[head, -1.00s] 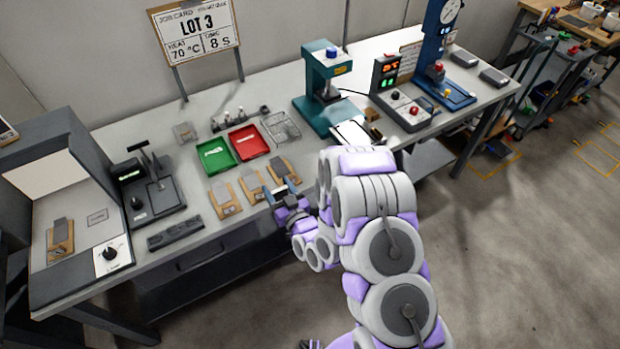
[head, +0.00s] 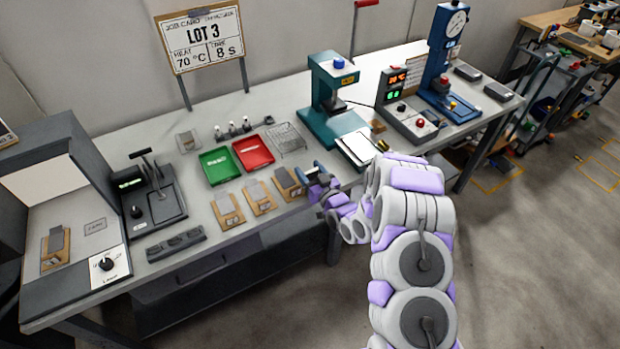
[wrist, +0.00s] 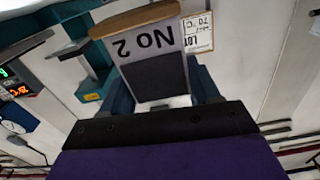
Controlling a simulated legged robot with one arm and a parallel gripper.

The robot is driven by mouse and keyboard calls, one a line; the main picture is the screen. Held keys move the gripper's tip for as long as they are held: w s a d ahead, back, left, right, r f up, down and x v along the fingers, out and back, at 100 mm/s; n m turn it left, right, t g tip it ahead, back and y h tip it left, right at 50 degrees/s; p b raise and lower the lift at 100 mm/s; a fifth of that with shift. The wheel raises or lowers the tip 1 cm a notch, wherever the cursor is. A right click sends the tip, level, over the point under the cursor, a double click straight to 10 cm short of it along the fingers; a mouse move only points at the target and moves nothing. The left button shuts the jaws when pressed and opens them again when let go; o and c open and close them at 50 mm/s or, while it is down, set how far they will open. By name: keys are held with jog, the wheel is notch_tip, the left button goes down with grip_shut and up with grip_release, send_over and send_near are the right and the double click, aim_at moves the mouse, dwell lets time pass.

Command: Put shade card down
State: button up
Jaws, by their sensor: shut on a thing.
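My gripper (head: 316,176) is over the bench's front edge, just right of the three wooden boards. In the wrist view its blue fingers (wrist: 204,84) are shut on the shade card (wrist: 152,78). The card is pale, marked "No 2" upside down, with a dark grey patch and a tan wooden strip along its top. In the head view I cannot make out the card clearly at the gripper.
Three wooden boards with grey strips (head: 259,197) lie along the front. Behind them are a green tray (head: 215,166), a red tray (head: 252,153) and a wire basket (head: 286,139). A teal press (head: 325,105) stands right. A grey booth (head: 75,215) holding another board stands left.

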aim_at(314, 177)
jog(key=f, duration=0.3)
jog(key=shift+d+b, duration=0.2)
jog(key=shift+b, duration=0.15)
jog(key=shift+d+r, duration=0.2)
jog(key=shift+d, duration=0.35)
jog(key=shift+f, duration=0.15)
jog(key=shift+a+f, duration=0.1)
jog(key=shift+a, duration=0.1)
jog(key=o, duration=1)
jog(key=shift+a+f, duration=0.1)
jog(key=shift+a, duration=0.25)
jog(key=shift+o, duration=0.2)
jog(key=shift+d, duration=0.3)
jog(key=shift+d+r, duration=0.15)
jog(key=shift+r, duration=0.2)
jog(key=p+v, duration=0.2)
jog(key=v, duration=0.9)
jog(key=shift+s, duration=0.4)
